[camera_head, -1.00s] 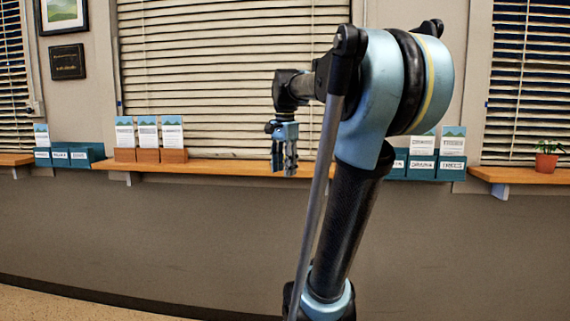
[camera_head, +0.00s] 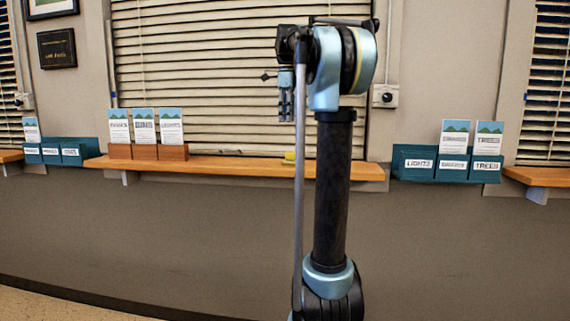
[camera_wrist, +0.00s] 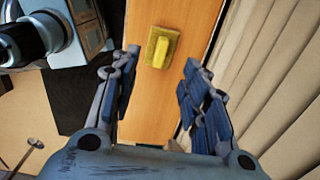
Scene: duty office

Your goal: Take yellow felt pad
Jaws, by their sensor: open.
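The yellow felt pad (camera_wrist: 160,48) lies on the wooden shelf (camera_wrist: 145,118) in the wrist view, a small block with a raised grip-like strip on top. In the head view the pad (camera_head: 290,157) is a small yellow patch on the shelf, partly behind my arm. My gripper (camera_wrist: 157,75) is open and empty, its fingers spread either side of the shelf in the wrist view, with the pad beyond them. In the head view my gripper (camera_head: 285,118) hangs pointing down, well above the shelf and apart from the pad.
A wooden rack with three leaflets (camera_head: 145,151) stands on the shelf's left part. Teal leaflet boxes (camera_head: 446,165) are on the wall at right, with others (camera_head: 62,151) at left. Window blinds (camera_wrist: 275,75) rise close behind the shelf. The shelf's middle is clear.

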